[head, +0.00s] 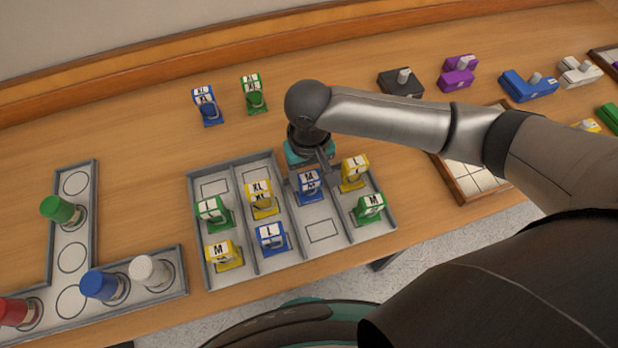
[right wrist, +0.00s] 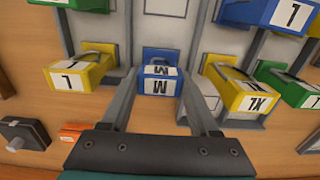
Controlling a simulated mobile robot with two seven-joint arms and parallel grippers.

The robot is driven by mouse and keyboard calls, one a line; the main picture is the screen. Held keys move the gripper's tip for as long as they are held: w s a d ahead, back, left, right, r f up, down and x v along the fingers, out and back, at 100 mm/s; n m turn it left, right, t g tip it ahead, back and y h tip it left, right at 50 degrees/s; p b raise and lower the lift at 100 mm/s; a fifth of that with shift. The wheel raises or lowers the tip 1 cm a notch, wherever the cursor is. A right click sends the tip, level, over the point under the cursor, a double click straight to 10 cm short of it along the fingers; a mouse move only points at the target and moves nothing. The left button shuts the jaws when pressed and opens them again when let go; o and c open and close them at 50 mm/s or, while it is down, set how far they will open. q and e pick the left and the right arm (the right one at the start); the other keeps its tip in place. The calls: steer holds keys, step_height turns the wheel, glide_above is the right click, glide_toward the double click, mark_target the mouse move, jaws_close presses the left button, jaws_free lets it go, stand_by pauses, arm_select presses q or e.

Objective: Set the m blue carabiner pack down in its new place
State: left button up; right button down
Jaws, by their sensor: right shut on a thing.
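The blue M carabiner pack (head: 309,187) is upright in the third column of the grey divided tray (head: 285,258), in its far half. My right gripper (head: 311,171) is above it and shut on it. The right wrist view shows the blue M pack (right wrist: 159,86) between the two fingers (right wrist: 160,98). Its base is partly hidden, and I cannot tell whether it touches the tray floor. The near cell of that column, with a drawn rectangle (head: 322,230), is empty. My left gripper is not in view.
A yellow L pack (head: 353,172) and green M pack (head: 370,207) stand right; a yellow XL (head: 262,200) and blue L (head: 271,238) stand left. Two XL packs (head: 207,106) stand behind the tray.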

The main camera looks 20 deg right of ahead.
steer(key=shift+f, duration=0.3)
steer(key=shift+f, duration=0.15)
steer(key=shift+c, duration=0.6)
jaws_free()
step_height(320, 180, up, 12)
steer(key=p, duration=0.3)
steer(key=shift+s, duration=0.1)
